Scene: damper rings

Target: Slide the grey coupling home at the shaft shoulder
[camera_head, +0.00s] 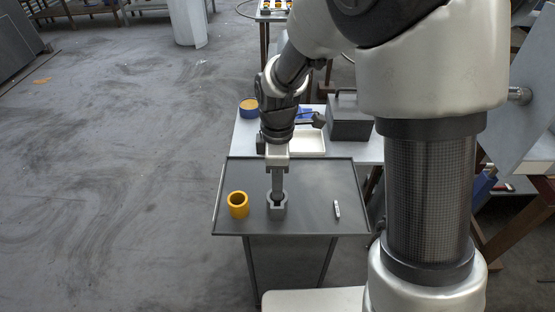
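A grey ring-shaped piece, which looks like the coupling (277,210), stands upright on the dark grey table in the head camera view. My gripper (277,193) points straight down at it. Its fingers reach to the top of the coupling and overlap its opening in the picture. From this angle I cannot tell whether the fingers are open, shut, or gripping the coupling wall. The shaft and its shoulder cannot be made out; a dark area shows in the coupling's opening, partly hidden by the fingers.
An orange ring (238,211) stands left of the coupling on the dark table (307,222). A small pale object (337,210) lies to the right. Behind is a light table with a dark box (349,121), a white tray (308,142) and a blue-and-yellow roll (249,107).

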